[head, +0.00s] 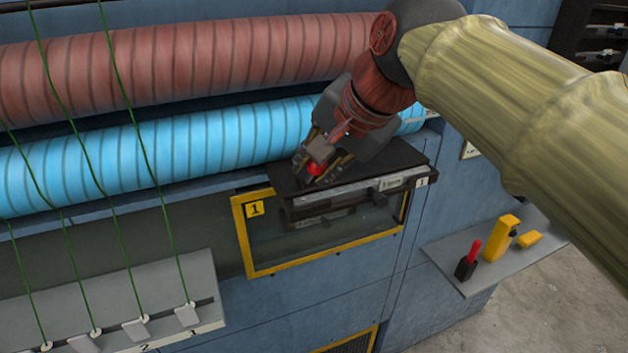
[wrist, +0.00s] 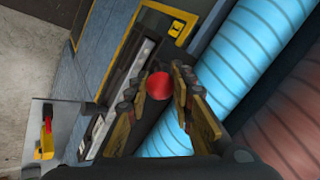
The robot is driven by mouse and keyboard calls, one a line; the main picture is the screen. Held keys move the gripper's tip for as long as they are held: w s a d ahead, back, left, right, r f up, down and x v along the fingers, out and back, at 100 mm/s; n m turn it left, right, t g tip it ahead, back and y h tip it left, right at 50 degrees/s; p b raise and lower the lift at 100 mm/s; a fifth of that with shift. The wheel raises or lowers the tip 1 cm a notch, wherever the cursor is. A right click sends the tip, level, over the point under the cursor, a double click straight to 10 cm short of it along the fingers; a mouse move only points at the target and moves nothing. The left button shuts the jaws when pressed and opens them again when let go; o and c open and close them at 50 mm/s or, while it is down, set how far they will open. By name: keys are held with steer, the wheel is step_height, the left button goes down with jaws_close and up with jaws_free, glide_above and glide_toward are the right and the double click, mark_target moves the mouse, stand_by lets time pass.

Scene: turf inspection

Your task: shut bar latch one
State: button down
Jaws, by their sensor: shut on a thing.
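Bar latch one shows in the head view as a dark housing with a pale grey bar (head: 345,192) along its front and a small "1" plate (head: 421,182) at its right end. Its red knob (head: 316,169) stands at the left part of the housing top. My gripper (head: 315,172) is closed around this knob from above. In the wrist view the round red knob (wrist: 159,86) sits between the two fingers of my gripper (wrist: 160,82). The fingers and wrist hide part of the housing top. I cannot tell how far the bar is slid.
A yellow-framed window (head: 322,262) marked "1" lies below the latch. Blue (head: 150,155) and red (head: 180,65) rolls run behind it. A side shelf (head: 466,270) at right holds a red-topped item (head: 468,260) and yellow items (head: 500,238). Green cords hang at left.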

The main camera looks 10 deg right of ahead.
steer(key=s+f+t+b, duration=0.1)
steer(key=t+b, duration=0.1)
steer(key=b, duration=0.4)
steer(key=s+f+t+y+b, duration=0.1)
steer(key=f+t+b, duration=0.1)
steer(key=b, duration=0.5)
steer(key=s+f+t+y+b, duration=0.1)
steer(key=t+b, duration=0.1)
steer(key=b, duration=0.4)
steer(key=shift+d+f+b, duration=0.25)
steer(key=shift+d+b, duration=0.05)
steer(key=shift+d, duration=0.1)
steer(key=shift+f+n+t+b, duration=0.15)
steer(key=shift+n+t+b, duration=0.25)
steer(key=shift+b, duration=0.8)
steer(key=shift+t+b, duration=0.3)
steer(key=shift+b, duration=0.25)
steer(key=c, duration=1.5)
jaws_free()
steer(key=shift+c, duration=0.2)
